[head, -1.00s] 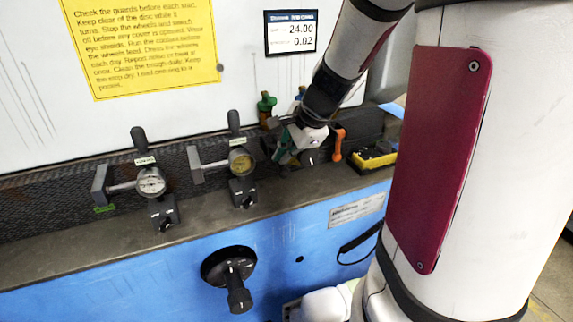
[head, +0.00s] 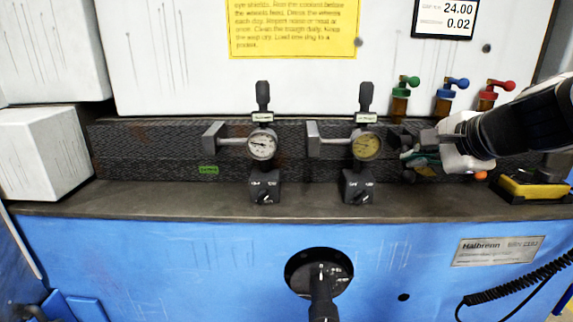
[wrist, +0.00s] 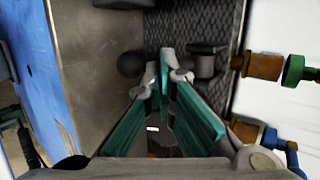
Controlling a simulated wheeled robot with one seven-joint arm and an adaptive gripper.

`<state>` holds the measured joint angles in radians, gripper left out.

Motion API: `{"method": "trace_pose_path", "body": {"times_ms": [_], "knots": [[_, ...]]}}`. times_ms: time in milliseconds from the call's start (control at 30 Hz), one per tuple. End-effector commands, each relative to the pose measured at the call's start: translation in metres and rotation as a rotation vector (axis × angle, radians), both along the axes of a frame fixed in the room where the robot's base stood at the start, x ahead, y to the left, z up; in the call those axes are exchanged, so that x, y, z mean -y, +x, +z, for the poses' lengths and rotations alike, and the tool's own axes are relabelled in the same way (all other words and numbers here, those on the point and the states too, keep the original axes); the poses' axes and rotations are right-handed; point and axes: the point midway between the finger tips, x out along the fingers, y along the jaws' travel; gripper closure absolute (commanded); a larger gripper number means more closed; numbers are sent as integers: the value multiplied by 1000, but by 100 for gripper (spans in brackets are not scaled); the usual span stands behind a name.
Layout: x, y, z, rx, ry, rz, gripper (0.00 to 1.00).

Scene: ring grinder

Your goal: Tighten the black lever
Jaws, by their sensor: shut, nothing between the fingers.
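I cannot tell for sure which part is the black lever. A round black knob (wrist: 131,63) shows in the wrist view, above and left of my fingertips and apart from them in the picture. Its stem is hidden. My gripper (wrist: 164,78) has green-padded fingers that are shut and empty. In the head view my gripper (head: 412,156) is in front of the dark textured rail, right of the right dial gauge. It covers part of whatever is behind it. A larger black handle (head: 321,290) sticks out of the blue front panel below.
Two dial gauges (head: 262,145) (head: 366,146) with black upright handles stand left of my gripper. Green (head: 408,82), blue (head: 457,84) and red (head: 500,86) valves are above it. A yellow-black device (head: 535,190) lies at the right.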

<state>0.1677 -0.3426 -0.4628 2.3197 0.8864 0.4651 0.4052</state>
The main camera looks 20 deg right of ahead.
Motion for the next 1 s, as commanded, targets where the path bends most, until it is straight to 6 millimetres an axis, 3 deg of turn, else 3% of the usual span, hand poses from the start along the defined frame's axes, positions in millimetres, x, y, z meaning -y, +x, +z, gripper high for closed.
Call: {"method": "trace_pose_path", "body": {"times_ms": [333,1000], "knots": [[-1,3,-12,140,-38,3,100],[4,13,-29,131,-39,-1,100]]}}
